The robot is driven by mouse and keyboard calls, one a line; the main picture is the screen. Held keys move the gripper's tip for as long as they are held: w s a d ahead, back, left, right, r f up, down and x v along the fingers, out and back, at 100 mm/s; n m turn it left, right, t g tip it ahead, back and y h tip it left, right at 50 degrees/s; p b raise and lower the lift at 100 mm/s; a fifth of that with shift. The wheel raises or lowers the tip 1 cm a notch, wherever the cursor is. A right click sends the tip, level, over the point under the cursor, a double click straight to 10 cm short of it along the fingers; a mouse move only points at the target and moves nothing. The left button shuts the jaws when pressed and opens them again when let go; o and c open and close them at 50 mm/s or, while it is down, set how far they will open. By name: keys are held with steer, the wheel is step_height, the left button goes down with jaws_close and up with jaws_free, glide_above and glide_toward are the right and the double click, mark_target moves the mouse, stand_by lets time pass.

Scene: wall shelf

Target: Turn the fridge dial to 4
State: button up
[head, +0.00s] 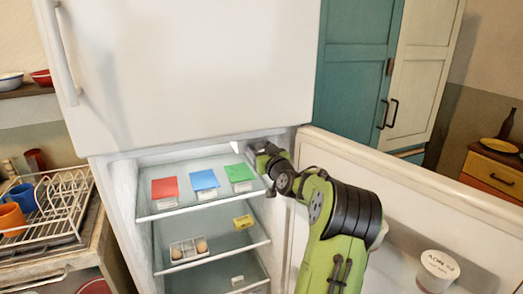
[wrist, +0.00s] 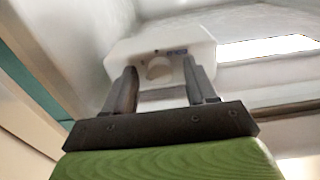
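The fridge dial (wrist: 158,68) is a small round off-white knob on a white housing (wrist: 190,42) under the fridge ceiling, seen in the wrist view. Small marks and a blue patch show on the housing, too small to read, so I cannot tell the dial's setting. My gripper (wrist: 160,78) is open, its two dark fingers apart, with the dial between them in the picture. I cannot tell whether the fingers touch it. In the head view my arm reaches into the open fridge (head: 145,185) at upper right, and the gripper (head: 262,150) is partly hidden under the ceiling; the dial is hidden there.
The top glass shelf (head: 200,204) holds red (head: 165,188), blue (head: 203,180) and green (head: 240,173) packs. An egg tray (head: 188,250) and yellow item (head: 243,221) sit below. The open fridge door (head: 400,190) stands right of my arm. A bright lamp strip (wrist: 270,46) is beside the housing.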

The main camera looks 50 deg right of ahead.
steer(key=c, duration=1)
